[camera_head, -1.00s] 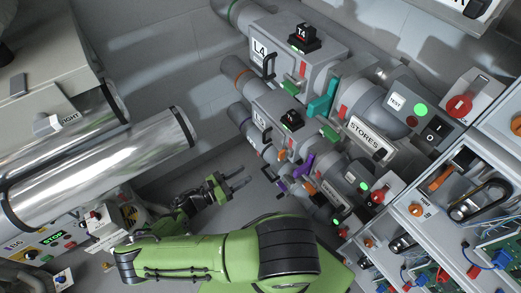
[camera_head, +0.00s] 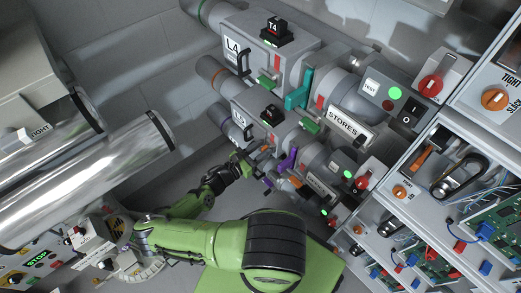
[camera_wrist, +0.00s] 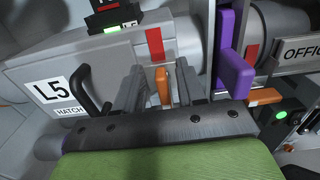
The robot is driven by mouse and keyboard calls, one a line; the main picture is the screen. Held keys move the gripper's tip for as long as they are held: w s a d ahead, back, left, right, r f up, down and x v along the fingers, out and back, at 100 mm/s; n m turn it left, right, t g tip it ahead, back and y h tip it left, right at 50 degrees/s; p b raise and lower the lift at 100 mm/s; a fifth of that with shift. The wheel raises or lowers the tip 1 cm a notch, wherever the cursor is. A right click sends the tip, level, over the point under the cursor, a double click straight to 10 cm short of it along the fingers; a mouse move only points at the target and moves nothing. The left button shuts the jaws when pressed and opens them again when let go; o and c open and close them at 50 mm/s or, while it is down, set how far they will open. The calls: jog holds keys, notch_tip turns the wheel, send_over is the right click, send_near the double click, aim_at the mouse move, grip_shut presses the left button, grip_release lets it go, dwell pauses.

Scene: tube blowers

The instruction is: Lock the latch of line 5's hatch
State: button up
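Line 5's hatch is the grey housing with the L5 label (camera_wrist: 55,92) and a black handle (camera_wrist: 88,95) in the wrist view. The L5 label also shows in the head view (camera_head: 238,118). An orange latch (camera_wrist: 163,86) stands upright on the housing, right of the handle. My gripper (camera_wrist: 158,88) is open, with one finger on each side of the orange latch. Gaps show between latch and fingers; its lower part is hidden behind the gripper. In the head view my gripper (camera_head: 246,160) is in front of the L5 housing.
A purple lever (camera_wrist: 233,70) stands close right of my gripper, near the OFFICE sign (camera_wrist: 302,50). A black unit (camera_wrist: 113,15) with a green light sits above the hatch. Line 4's housing (camera_head: 265,45) lies beyond line 5. Large metal pipes (camera_head: 90,190) are at left.

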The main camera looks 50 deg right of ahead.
grip_shut()
jog(key=shift+m, duration=0.3)
jog(key=m, duration=0.1)
jog(key=s+m, duration=0.1)
jog(key=m, duration=0.1)
jog(key=shift+a+f+m+b, duration=0.15)
jog(key=shift+m+b, duration=0.15)
jog(key=shift+b, duration=0.1)
jog(key=m+b, duration=0.1)
jog(key=m, duration=0.2)
jog(key=s+f+m+b, duration=0.1)
jog(key=m, duration=0.2)
jog(key=m+b, duration=0.1)
jog(key=m, duration=0.2)
jog(key=shift+s+a+f+m, duration=0.2)
jog(key=shift+f+m, duration=0.1)
jog(key=shift+m, duration=0.1)
jog(key=shift+f+m+b, duration=0.2)
jog(key=shift+m+b, duration=0.1)
jog(key=shift+m, duration=0.65)
jog(key=shift+f+m+b, duration=0.15)
jog(key=shift+m+b, duration=0.15)
jog(key=shift+m, duration=0.65)
